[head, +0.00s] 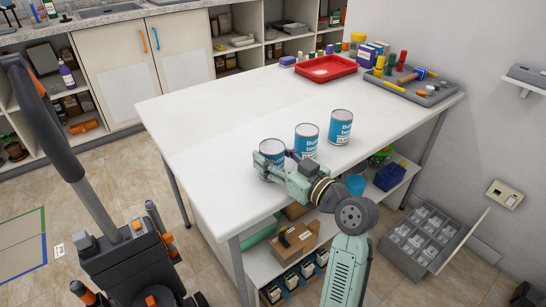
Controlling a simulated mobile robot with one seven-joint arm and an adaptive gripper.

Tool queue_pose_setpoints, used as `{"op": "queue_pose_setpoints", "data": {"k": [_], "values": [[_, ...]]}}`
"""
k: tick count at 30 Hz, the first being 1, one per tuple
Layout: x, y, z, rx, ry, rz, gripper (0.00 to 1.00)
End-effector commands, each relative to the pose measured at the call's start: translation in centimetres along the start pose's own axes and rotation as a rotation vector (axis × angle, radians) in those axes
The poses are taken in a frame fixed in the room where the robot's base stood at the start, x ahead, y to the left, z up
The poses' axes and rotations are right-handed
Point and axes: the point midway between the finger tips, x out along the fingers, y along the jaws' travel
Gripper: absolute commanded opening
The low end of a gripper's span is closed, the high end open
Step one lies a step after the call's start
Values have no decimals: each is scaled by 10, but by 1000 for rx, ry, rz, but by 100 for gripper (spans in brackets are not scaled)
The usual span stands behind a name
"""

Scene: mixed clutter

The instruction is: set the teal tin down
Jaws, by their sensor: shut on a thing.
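A teal tin (271,148) with white lettering and a pale top is held upright in my gripper (273,164) near the front edge of the white table (225,130). The fingers are shut around its sides and hide much of its lower part. I cannot tell whether its base touches the tabletop. Two similar blue-teal tins stand upright on the table to the right: a middle tin (306,141) close beside the gripper, and another tin (340,127) farther back and right. The three make a slanting row.
A red tray (326,74) and a grey tray (408,92) with tools stand at the table's back right, with small jars and boxes around them. The table's left and middle are clear. A shelf under the table holds a cardboard box (295,240) and other things.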

Motion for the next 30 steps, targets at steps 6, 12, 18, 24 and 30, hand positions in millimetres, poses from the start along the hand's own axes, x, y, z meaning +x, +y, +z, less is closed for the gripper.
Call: {"op": "queue_pose_setpoints", "data": {"k": [6,12,18,24,30], "values": [[0,0,2,0,0,-1,58],[0,0,2,0,0,0,70],[0,0,2,0,0,0,70],[0,0,-3,2,0,1,70],[-34,1,5,-3,2,3,70]]}}
